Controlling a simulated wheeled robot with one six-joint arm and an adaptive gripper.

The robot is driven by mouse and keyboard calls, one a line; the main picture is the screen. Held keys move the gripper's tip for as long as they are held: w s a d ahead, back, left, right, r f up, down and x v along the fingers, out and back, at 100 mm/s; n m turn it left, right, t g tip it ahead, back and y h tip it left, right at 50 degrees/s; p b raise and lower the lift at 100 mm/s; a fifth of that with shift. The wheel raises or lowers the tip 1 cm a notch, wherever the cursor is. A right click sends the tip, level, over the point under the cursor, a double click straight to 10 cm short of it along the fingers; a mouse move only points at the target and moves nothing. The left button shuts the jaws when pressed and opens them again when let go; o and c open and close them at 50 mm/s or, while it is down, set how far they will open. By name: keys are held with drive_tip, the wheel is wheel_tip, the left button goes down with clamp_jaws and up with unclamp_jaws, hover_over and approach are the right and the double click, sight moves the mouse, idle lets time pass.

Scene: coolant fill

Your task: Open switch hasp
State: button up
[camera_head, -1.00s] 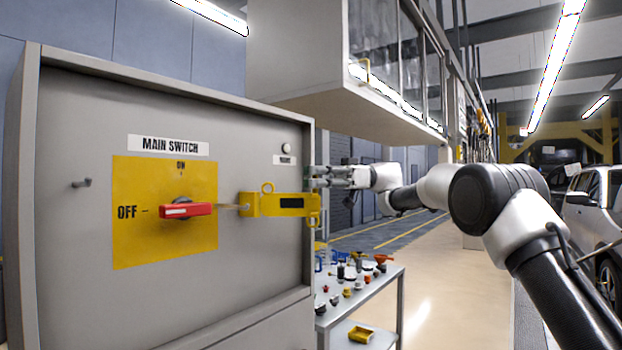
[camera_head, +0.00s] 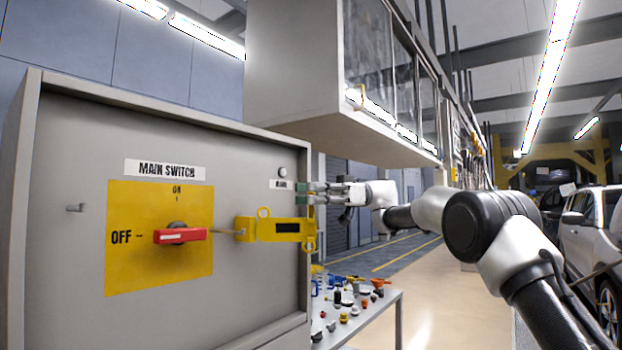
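The yellow switch hasp (camera_head: 270,229) lies sideways against the grey cabinet front, with one ring on its top edge and another at its right end. A thin rod joins its left end to the red switch handle (camera_head: 180,236), which lies level and points at OFF on the yellow plate (camera_head: 130,268). My gripper (camera_head: 312,193) reaches in from the right at the cabinet's right edge, just above the hasp's right end. It is small here, and I cannot tell whether its fingers are apart or touch the hasp.
The grey cabinet (camera_head: 70,150) fills the left side. A wall cabinet (camera_head: 295,90) hangs above my arm. A low table (camera_head: 385,308) with several small coloured parts stands below my gripper. The floor to the right is open, with a white car (camera_head: 590,225) beyond.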

wheel_tip(320, 180, up, 7)
drive_tip(key=shift+w+r, duration=0.1)
drive_tip(key=shift+r, duration=0.6)
drive_tip(key=shift+c, duration=0.2)
